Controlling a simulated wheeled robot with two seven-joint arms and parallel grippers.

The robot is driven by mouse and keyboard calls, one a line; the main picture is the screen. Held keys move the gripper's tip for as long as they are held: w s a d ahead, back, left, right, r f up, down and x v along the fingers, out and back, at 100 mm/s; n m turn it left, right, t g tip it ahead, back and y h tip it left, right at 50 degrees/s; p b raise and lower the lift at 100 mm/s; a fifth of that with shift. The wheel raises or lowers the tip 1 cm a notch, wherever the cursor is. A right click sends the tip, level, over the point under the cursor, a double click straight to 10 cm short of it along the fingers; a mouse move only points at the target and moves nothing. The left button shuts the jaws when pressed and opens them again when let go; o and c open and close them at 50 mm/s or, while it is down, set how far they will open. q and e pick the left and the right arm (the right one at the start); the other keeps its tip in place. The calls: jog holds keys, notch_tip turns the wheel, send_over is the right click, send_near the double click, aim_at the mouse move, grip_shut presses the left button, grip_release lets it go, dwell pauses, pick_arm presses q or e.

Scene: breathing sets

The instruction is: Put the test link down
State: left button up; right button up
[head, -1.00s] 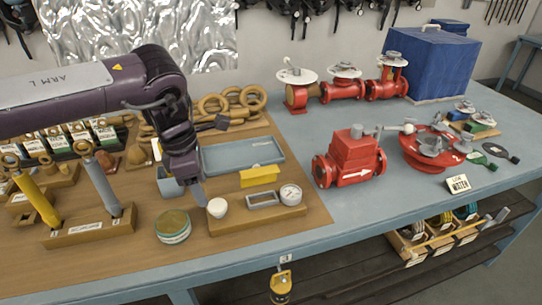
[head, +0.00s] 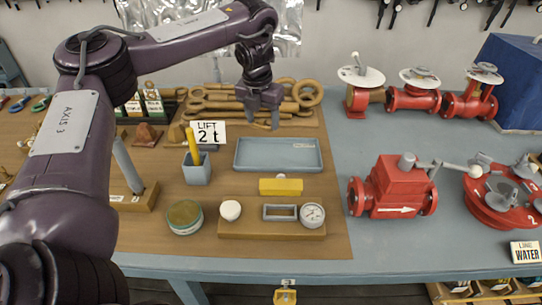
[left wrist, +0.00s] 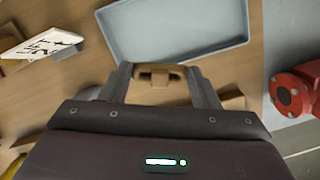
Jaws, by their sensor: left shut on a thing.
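My left gripper (head: 262,122) is above the wooden board, just behind the blue-grey tray (head: 278,166) and in front of the rack of tan links (head: 303,100). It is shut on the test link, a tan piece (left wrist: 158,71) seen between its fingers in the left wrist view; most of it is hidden. In the head view it is hard to tell apart from the tan links behind. The tray also shows beyond the fingers in the left wrist view (left wrist: 175,40) and looks empty. My right gripper is not in view.
A "LIFT 2 t" sign (head: 208,132) stands left of the gripper, above a blue-grey pot (head: 197,172) with a yellow stick. A yellow block (head: 281,186) and a gauge (head: 312,215) are in front of the tray. Red valves (head: 393,188) stand to the right.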

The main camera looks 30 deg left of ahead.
pick_arm(q)
jog(key=b, duration=0.2)
send_over(266, 161)
jog(key=f, duration=0.7)
jog(key=shift+s+f, duration=0.1)
jog(key=shift+s, duration=0.15)
jog(key=shift+f, duration=0.25)
jog(key=shift+a+f+p, duration=0.1)
jog(key=shift+f+p, duration=0.3)
jog(key=shift+f, duration=0.2)
notch_tip(266, 161, down, 3)
jog(key=shift+f+p, duration=0.2)
jog(key=shift+p, duration=0.15)
jog(key=shift+f, duration=0.25)
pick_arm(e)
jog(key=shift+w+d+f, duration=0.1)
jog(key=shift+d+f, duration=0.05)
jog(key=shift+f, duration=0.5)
